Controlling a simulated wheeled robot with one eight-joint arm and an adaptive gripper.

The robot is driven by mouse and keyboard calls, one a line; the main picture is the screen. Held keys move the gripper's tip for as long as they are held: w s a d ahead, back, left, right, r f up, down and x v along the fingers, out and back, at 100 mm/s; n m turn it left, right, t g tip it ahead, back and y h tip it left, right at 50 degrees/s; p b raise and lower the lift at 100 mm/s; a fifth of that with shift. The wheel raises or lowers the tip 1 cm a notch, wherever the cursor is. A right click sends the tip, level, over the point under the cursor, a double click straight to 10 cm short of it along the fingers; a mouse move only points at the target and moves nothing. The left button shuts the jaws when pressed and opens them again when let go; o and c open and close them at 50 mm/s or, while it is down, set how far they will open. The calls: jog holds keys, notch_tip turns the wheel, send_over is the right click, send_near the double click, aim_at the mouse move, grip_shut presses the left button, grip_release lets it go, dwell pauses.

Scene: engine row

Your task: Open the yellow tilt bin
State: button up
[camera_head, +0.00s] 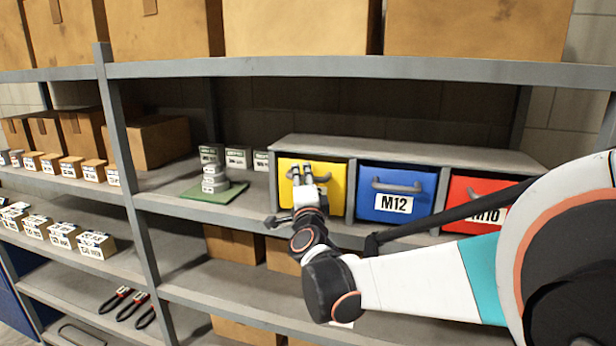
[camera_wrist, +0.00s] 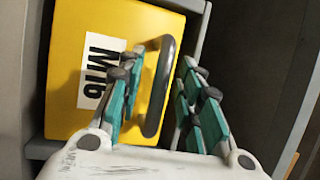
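The yellow tilt bin (camera_head: 330,187) is the leftmost of three bins in a grey rack on the shelf, and its front looks closed. In the wrist view the yellow bin (camera_wrist: 75,60) fills the left, with a white M16 label (camera_wrist: 101,72) and a dark grey handle (camera_wrist: 158,85). My gripper (camera_head: 302,170) is in front of the bin and hides part of its face and handle. In the wrist view my gripper (camera_wrist: 160,65) is open, with one finger on each side of the handle and a visible gap at each side.
The blue M12 bin (camera_head: 388,205) and red M10 bin (camera_head: 466,214) sit to the right in the rack (camera_head: 400,150). My arm crosses below and in front of them. A green base with stacked grey pieces (camera_head: 214,184) stands left of the rack. A shelf post (camera_head: 128,170) rises further left.

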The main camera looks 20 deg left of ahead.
jog(key=shift+w, duration=0.3)
jog(key=shift+r, duration=0.1)
jog(key=shift+s, duration=0.1)
jog(key=shift+c, duration=0.4)
grip_shut()
